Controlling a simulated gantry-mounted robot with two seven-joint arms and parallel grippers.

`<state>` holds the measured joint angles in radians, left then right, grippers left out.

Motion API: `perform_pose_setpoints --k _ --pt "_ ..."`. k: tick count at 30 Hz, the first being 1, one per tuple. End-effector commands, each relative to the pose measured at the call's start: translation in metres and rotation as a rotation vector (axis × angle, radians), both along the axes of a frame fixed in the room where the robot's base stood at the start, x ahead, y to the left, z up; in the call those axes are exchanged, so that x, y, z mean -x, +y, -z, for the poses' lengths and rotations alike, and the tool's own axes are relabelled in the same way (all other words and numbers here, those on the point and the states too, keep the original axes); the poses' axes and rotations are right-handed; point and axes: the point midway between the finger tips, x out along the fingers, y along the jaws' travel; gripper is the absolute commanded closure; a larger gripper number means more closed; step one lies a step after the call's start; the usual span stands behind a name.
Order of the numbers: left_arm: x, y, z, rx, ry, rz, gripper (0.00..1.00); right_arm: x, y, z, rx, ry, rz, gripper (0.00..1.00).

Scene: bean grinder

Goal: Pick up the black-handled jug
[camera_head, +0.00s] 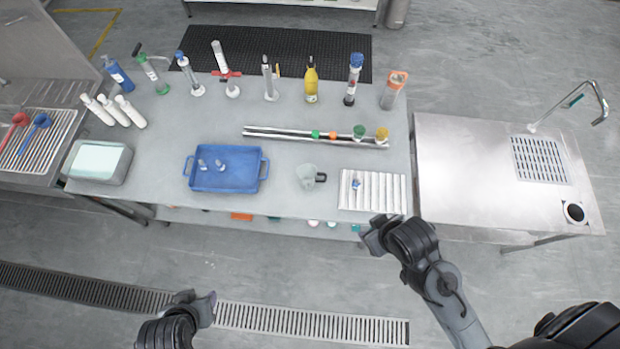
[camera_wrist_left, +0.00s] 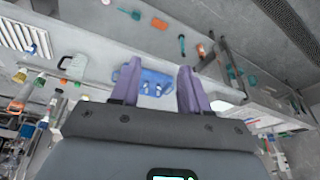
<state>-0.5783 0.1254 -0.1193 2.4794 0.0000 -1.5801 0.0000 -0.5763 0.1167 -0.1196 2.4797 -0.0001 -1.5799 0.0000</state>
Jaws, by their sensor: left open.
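The jug (camera_head: 306,173) is a small pale grey-green vessel with a black handle on its right. It stands upright on the grey table, between the blue tray and the white ribbed rack. It also shows in the left wrist view (camera_wrist_left: 75,66), left of the fingers. My left gripper (camera_head: 200,299) is low in the head view, over the floor in front of the table and well apart from the jug. Its purple fingers (camera_wrist_left: 160,88) are spread and empty. My right gripper (camera_head: 374,237) is by the table's front edge, right of the jug; its jaws are unclear.
The blue tray (camera_head: 228,182) holds small pieces left of the jug. The ribbed rack (camera_head: 373,191) is to its right, and a rail (camera_head: 290,133) with coloured items lies behind. Several bottles and tools line the back. Bare table surrounds the jug's front.

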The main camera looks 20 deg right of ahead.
Motion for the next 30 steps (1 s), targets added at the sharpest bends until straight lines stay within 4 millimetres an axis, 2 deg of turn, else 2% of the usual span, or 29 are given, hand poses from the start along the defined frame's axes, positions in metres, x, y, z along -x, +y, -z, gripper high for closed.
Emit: perform_pose_setpoints --k 14,25,30 --pt "-0.0002 -0.0029 -0.0006 0.012 -0.001 -0.006 0.55 0.0017 -0.002 0.0009 0.009 0.004 -0.005 0.57" --pt "0.0006 -0.0017 -0.0002 0.006 0.001 -0.002 0.0 0.0021 0.0003 0.0011 -0.001 0.005 0.0 0.57" --pt "0.0008 -0.0004 0.0001 0.0 0.001 0.001 0.0 0.002 0.0007 0.0011 -0.003 0.005 0.001 0.57"
